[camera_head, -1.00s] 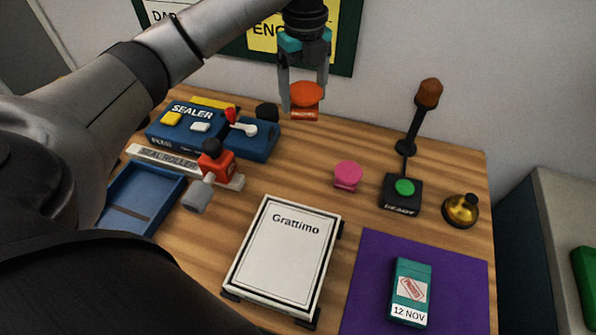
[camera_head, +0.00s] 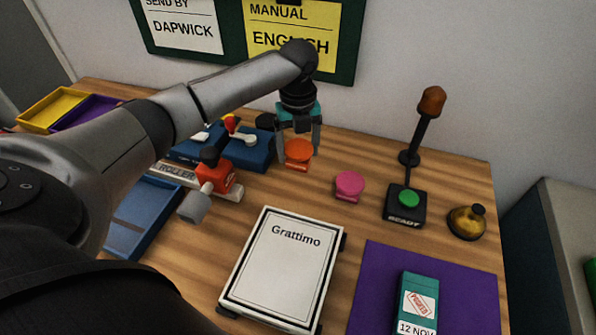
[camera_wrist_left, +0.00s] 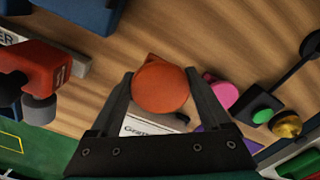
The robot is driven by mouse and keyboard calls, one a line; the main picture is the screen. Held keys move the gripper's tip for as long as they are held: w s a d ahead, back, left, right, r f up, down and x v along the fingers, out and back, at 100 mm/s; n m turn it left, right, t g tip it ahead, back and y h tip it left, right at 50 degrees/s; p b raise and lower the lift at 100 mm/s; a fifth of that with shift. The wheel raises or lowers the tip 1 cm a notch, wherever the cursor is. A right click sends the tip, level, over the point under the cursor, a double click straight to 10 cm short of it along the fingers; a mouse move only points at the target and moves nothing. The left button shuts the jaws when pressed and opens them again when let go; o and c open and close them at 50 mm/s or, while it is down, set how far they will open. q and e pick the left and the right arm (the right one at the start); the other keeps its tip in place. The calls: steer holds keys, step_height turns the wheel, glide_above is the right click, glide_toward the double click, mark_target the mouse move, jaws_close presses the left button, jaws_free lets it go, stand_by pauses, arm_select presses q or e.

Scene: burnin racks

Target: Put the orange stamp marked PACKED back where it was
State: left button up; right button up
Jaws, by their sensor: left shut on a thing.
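The orange stamp (camera_head: 299,151) is between the fingers of my left gripper (camera_head: 299,155), which is shut on it. It is upright and low over the wooden table, left of the pink stamp (camera_head: 349,185). I cannot tell whether its base touches the table. In the left wrist view the round orange top (camera_wrist_left: 160,87) fills the space between both fingertips, and its marking is hidden. A teal box (camera_head: 417,302) with a red stamp mark and a 12 NOV label stands on the purple mat (camera_head: 372,290). My right gripper is not in view.
A blue sealer (camera_head: 250,152) and a red roller tool (camera_head: 214,178) stand left of the gripper. A board marked Grattimo (camera_head: 282,262) lies in front. The READY button (camera_head: 408,200), its lamp post (camera_head: 424,125) and a brass bell (camera_head: 467,222) are at the right.

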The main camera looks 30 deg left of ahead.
mark_target(298, 146)
arm_select(q)
steer(key=shift+f+b, duration=0.65)
steer(key=shift+f, duration=2.55)
steer(key=shift+f, duration=0.15)
steer(key=o, duration=0.9)
step_height(298, 146, up, 12)
steer(key=p, duration=0.2)
steer(key=shift+p, duration=0.4)
